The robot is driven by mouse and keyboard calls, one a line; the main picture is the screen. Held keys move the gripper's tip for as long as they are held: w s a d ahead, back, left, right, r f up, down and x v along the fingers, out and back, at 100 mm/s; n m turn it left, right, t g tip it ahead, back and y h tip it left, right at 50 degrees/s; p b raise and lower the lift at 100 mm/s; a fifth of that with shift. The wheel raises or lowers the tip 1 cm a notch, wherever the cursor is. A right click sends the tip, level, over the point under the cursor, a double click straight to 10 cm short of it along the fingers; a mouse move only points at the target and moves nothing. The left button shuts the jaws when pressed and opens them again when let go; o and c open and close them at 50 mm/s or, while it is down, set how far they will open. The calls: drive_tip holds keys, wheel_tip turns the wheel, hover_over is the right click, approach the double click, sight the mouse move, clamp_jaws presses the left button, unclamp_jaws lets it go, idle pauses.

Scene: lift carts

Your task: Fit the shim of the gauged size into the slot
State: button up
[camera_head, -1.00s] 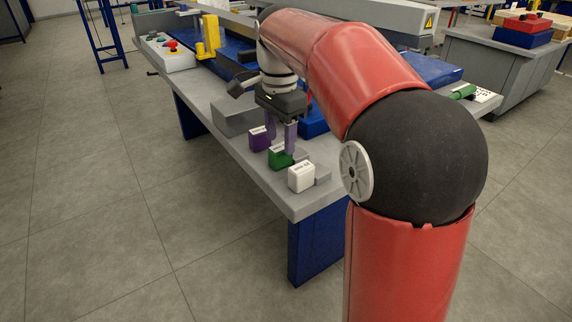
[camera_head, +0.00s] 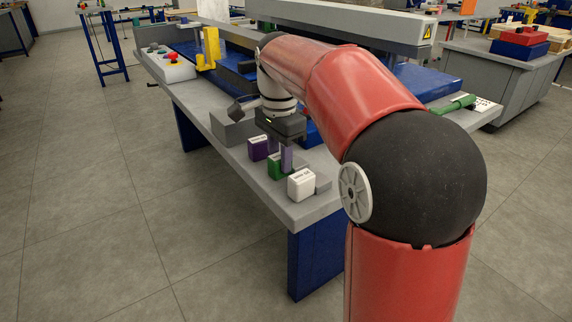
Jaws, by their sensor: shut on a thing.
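Three small labelled blocks stand in a row along the near edge of the grey bench: a purple one (camera_head: 258,148), a green one (camera_head: 274,169) and a white one (camera_head: 301,186). Their labels are too small to read. My gripper (camera_head: 280,158) points down at the green block, with a purplish finger close against its right side. The gripper is shut on the green block, which appears to be still at bench level. The other finger is mostly hidden. I cannot make out the slot.
A grey box (camera_head: 233,128) stands left of the purple block. Farther back are a yellow post (camera_head: 211,45) and a white control box (camera_head: 166,67) with a red button. A green cylinder (camera_head: 453,104) lies at the right. My arm hides much of the bench.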

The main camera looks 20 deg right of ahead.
sight(279, 155)
drive_tip(key=shift+c, duration=0.5)
wheel_tip(279, 155, up, 4)
drive_tip(key=p, duration=0.4)
drive_tip(key=shift+r, duration=0.15)
drive_tip(key=shift+r+p, duration=0.6)
drive_tip(key=shift+r, duration=0.3)
